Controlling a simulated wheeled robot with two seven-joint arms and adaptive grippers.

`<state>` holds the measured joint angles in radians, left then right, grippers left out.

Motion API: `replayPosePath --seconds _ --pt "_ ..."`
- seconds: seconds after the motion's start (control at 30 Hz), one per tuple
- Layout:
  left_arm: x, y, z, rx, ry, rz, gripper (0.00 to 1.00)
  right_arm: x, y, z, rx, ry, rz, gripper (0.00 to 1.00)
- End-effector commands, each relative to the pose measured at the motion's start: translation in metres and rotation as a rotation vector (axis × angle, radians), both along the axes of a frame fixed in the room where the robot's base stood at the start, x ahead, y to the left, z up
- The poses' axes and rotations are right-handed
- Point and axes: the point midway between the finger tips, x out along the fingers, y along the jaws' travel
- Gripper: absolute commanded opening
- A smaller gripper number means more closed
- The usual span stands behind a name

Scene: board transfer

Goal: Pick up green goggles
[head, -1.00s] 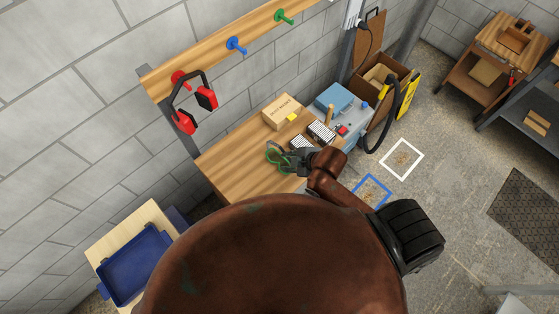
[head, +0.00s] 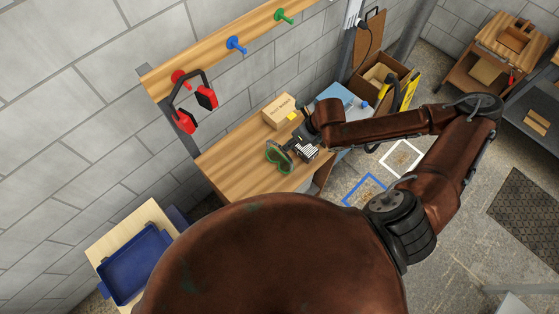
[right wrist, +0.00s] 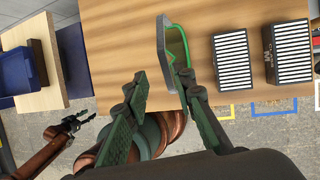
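The green goggles (head: 279,157) sit on the wooden workbench (head: 236,168), near its front edge. In the right wrist view the goggles (right wrist: 163,50) show their grey-rimmed lens and green frame just beyond my fingertips. My right gripper (head: 297,146) reaches in from the upper right beside the goggles. Its fingers (right wrist: 160,84) are spread with nothing gripped between them; the right finger overlaps the goggles' near end in that view. My left gripper (right wrist: 78,124) shows only in the right wrist view, small, with its fingers apart and empty, away from the bench.
Black-and-white striped blocks (right wrist: 233,62) lie right of the goggles. A cardboard box (head: 279,111) stands behind. Red ear muffs (head: 206,97) hang on a peg at the wall. A blue tray (head: 134,263) is at lower left. The bench's left part is clear.

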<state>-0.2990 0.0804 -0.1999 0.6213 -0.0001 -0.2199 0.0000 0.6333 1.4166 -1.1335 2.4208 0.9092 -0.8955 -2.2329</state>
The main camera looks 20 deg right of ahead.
Motion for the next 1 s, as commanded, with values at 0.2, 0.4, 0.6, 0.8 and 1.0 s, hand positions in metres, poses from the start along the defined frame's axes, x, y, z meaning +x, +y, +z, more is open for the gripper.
replayPosePath --seconds 0.2,0.4,0.6,0.8,1.0 --pt "-0.001 0.0 0.002 -0.001 0.001 0.0 0.4 0.006 0.007 -0.021 0.001 0.003 0.005 0.24" --pt "-0.001 -0.001 0.011 -0.001 0.001 0.0 0.4 0.017 0.011 -0.043 0.001 0.004 0.002 0.24" --pt "-0.002 -0.001 0.014 -0.001 0.002 0.0 0.4 0.025 0.017 -0.065 0.0 0.0 0.003 0.24" --pt "-0.002 -0.001 0.014 -0.001 0.003 0.0 0.4 0.025 0.018 -0.068 -0.001 0.0 0.003 0.24" --pt "-0.002 -0.001 0.014 -0.001 0.003 0.0 0.4 0.025 0.018 -0.068 0.0 0.0 0.003 0.16"
